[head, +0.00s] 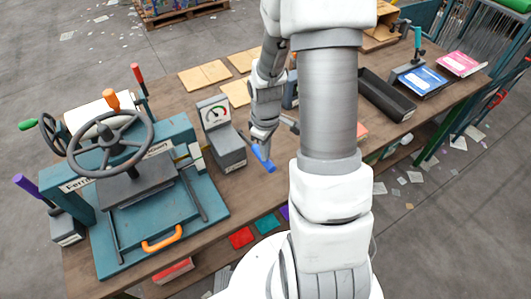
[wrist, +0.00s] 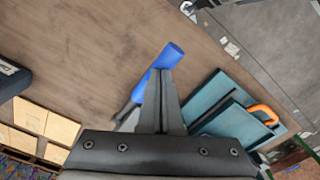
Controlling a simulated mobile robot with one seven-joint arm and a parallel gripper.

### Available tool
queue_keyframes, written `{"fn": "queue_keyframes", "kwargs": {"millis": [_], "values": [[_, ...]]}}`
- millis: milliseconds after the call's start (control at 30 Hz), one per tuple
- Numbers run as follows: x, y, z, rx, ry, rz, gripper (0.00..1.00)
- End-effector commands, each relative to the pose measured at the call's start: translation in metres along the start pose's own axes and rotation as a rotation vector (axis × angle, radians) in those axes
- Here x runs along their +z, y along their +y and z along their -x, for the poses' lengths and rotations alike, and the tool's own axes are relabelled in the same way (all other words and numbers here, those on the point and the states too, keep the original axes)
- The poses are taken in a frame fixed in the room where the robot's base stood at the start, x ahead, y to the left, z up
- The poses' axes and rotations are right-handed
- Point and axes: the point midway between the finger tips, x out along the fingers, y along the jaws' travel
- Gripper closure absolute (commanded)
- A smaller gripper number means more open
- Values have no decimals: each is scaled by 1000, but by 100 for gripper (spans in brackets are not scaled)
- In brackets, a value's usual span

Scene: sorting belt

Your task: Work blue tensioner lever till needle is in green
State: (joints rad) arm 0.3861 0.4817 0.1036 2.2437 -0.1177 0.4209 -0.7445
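The blue tensioner lever (head: 263,160) stands near the table's middle, to the right of the gauge (head: 215,112). In the wrist view the blue handle (wrist: 157,66) slants beside and behind the fingertips of my gripper (wrist: 165,72). The fingers are together in one narrow wedge, close to or touching the handle. I see no handle between them. The lever's base is mostly hidden.
A teal press (head: 108,238) with a handwheel (head: 112,143) fills the table's left side. A grey box (head: 228,150) stands under the gauge. Wooden boards (head: 204,76) lie behind. A black tray (head: 386,95) is to the right. Bare wood lies in front of the lever.

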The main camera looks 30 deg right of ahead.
Motion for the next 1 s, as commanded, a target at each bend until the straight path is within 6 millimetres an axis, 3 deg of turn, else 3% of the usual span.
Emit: {"fn": "queue_keyframes", "kwargs": {"millis": [600, 1000], "values": [[-1, 0, -17, 1, 2, 1, 100], [-1, 0, -12, 1, 2, 0, 100]]}}
